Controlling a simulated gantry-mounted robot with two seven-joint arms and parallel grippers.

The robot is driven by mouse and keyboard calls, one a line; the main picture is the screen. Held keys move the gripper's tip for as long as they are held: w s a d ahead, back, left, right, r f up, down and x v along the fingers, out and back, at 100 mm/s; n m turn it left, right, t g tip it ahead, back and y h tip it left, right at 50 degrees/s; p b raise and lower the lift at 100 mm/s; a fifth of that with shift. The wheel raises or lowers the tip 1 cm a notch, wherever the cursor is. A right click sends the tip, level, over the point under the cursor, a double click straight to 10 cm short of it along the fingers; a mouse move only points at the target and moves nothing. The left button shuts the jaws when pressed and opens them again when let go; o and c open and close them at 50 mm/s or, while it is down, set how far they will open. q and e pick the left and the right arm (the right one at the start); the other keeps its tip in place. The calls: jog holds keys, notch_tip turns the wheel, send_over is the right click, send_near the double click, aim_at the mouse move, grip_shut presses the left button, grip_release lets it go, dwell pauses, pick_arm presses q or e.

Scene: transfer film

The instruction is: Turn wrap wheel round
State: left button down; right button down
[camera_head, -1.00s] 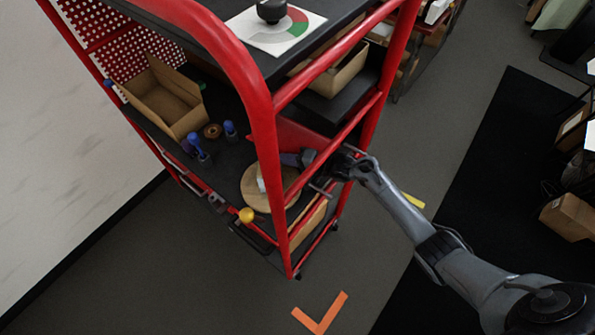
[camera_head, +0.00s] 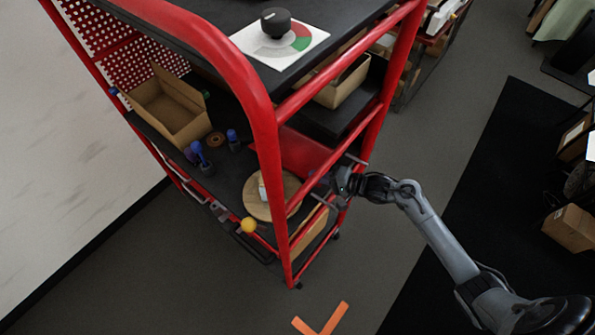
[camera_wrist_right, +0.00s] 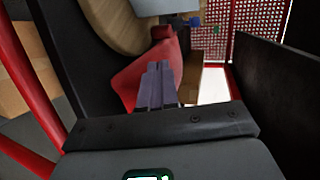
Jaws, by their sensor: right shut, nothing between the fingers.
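A round wooden disc (camera_head: 256,207), which looks like the wheel, lies on the middle shelf of a red-framed cart behind the front post. A small pale piece stands on it, partly hidden by the post. The disc's edge also shows at the top of the right wrist view (camera_wrist_right: 118,28). My right gripper (camera_head: 322,184) is at the cart's right side rails, to the right of the disc and apart from it. Its fingers (camera_wrist_right: 157,85) are together and empty, over a red panel (camera_wrist_right: 140,78). My left gripper is not in view.
The cart's red post (camera_head: 268,170) and side rails stand close to my right gripper. A black knob (camera_head: 276,22) on a card sits on top. A cardboard box (camera_head: 170,110) and blue-topped items (camera_head: 199,152) share the shelf. Floor is free right of the cart.

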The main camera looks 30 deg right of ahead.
aim_at(286, 178)
jog(key=s+a+m+h+b, duration=0.1)
jog(key=s+b, duration=0.1)
jog(key=s+a+m+t+h+b, duration=0.1)
jog(key=shift+s+a+f+m+t+h+b, duration=0.1)
jog(key=shift+s+a+m+t+h+b, duration=0.2)
jog(key=shift+s+a+m+h+b, duration=0.1)
jog(key=x, duration=0.7)
jog(key=b+x, duration=0.1)
jog(key=x, duration=0.2)
jog(key=shift+w+a+r, duration=0.15)
jog(key=shift+w+r, duration=0.1)
jog(key=shift+w, duration=0.25)
jog(key=shift+w+a, duration=0.25)
jog(key=shift+w, duration=0.5)
jog(key=shift+a, duration=0.15)
